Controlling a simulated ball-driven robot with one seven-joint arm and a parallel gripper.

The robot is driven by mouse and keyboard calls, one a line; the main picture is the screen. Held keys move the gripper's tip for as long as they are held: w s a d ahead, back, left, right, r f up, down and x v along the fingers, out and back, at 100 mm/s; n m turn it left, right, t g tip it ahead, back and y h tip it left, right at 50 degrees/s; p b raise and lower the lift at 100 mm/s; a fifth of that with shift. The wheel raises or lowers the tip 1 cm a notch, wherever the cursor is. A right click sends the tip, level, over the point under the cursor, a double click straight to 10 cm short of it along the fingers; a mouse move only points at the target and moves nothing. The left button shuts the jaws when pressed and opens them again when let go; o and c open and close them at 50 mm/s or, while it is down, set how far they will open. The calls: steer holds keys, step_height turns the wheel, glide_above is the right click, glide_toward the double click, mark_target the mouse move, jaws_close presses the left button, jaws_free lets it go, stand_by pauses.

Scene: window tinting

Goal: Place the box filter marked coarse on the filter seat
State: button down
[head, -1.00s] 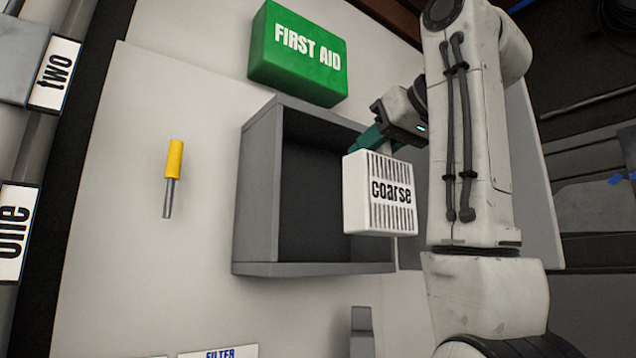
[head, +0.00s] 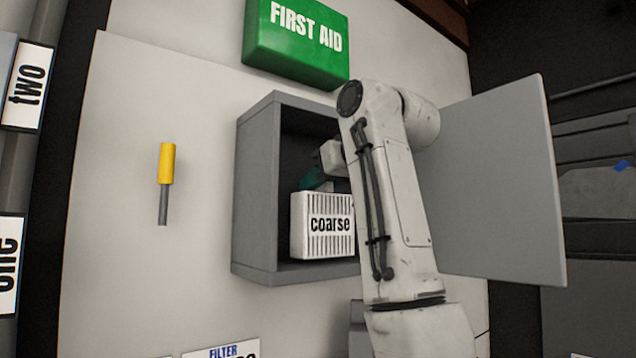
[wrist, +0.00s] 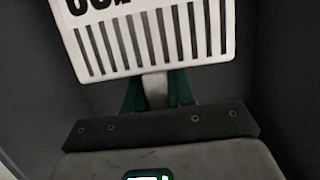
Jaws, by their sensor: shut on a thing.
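The white box filter marked coarse (head: 323,225) is inside the open grey box (head: 257,195) on the wall, low in it and upright. Its printed, slotted face shows in the head view. My gripper (head: 314,180) reaches into the grey box above the filter. In the wrist view its teal fingers (wrist: 156,90) are shut on a pale tab of the filter, whose slotted face (wrist: 150,40) fills the top. I cannot tell whether the filter touches the box floor. A sign reading FILTER (head: 222,350) is cut off at the bottom edge; no seat can be made out for certain.
A green first aid box (head: 297,40) hangs just above the grey box. A yellow-handled tool (head: 166,180) is on the wall to the left. A flat grey panel (head: 500,185) stands out at the right, behind my arm. My arm hides the grey box's right side.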

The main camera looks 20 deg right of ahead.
steer(key=shift+s+f, duration=0.1)
steer(key=shift+f, duration=0.2)
steer(key=c, duration=1)
jaws_free()
steer(key=shift+f, duration=0.15)
steer(key=shift+o, duration=0.2)
steer(key=shift+r, duration=0.2)
steer(key=b+v, duration=0.5)
steer(key=v, duration=0.7)
